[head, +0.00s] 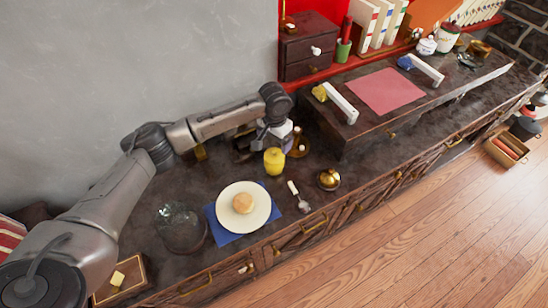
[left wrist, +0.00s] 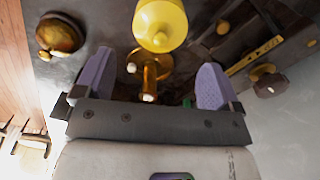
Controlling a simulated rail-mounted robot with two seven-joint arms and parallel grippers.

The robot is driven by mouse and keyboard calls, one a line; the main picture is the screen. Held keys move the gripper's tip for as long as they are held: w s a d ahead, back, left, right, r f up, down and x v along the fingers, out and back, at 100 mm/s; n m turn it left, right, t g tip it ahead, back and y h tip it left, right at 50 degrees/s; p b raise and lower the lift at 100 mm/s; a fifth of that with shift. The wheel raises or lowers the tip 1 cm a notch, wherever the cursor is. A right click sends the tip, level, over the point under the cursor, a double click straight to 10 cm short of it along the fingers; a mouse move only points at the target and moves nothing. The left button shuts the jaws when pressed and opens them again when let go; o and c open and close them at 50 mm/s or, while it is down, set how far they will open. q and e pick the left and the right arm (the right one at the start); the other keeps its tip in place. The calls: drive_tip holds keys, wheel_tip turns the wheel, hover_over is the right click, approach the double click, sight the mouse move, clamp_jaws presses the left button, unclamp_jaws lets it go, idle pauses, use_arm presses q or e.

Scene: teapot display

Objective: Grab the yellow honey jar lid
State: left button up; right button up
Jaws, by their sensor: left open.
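The yellow honey jar (head: 274,164) stands upright on the dark counter near the wall, with its yellow lid (head: 273,153) on top. In the left wrist view the lid (left wrist: 160,22) is at the top middle, a round yellow shape with a small knob. My left gripper (head: 272,136) is just behind the jar in the head view. Its two purple-grey finger pads (left wrist: 157,60) are spread apart with the lid beyond their tips, not between them. The jar's body is mostly hidden under the lid in the wrist view. My right gripper is in neither view.
A white plate with a bun (head: 243,202) lies on a blue cloth in front of the jar. A raised dark table (head: 352,131) is to the right.

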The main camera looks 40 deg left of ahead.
sight(274, 151)
use_arm(q)
drive_tip(key=shift+w+f, duration=0.1)
drive_tip(key=shift+f, duration=0.5)
wheel_tip(274, 151, down, 4)
drive_tip(key=shift+f+b, duration=0.2)
drive_tip(key=shift+b, duration=1.05)
drive_tip(key=shift+f, duration=0.4)
